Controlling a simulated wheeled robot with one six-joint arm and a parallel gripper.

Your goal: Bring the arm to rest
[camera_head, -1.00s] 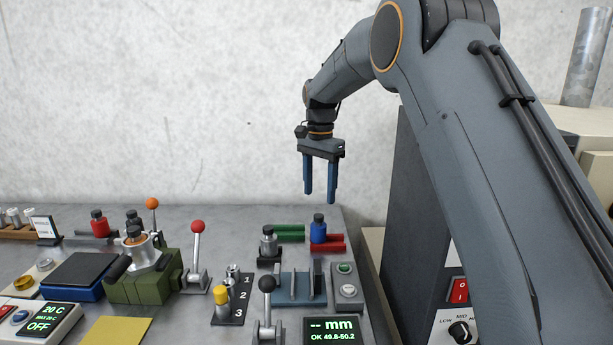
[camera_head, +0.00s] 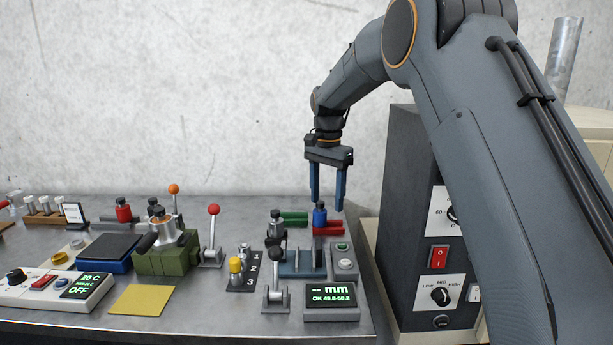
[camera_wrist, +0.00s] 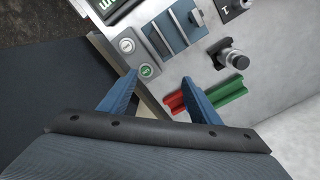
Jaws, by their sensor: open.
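My gripper (camera_head: 327,207) hangs from my arm with its blue fingers pointing down, open and empty. That view also shows a red block (camera_wrist: 175,103) and a green block (camera_wrist: 230,89) near the right finger. The fingers look clear of the bench.
A grey cabinet (camera_head: 400,190) with a red switch stands right of the bench. On the bench are a red-knobbed lever (camera_head: 213,222), a green fixture (camera_head: 165,258), a display reading mm (camera_head: 331,296) and a yellow mat (camera_head: 144,300). The wall behind is bare.

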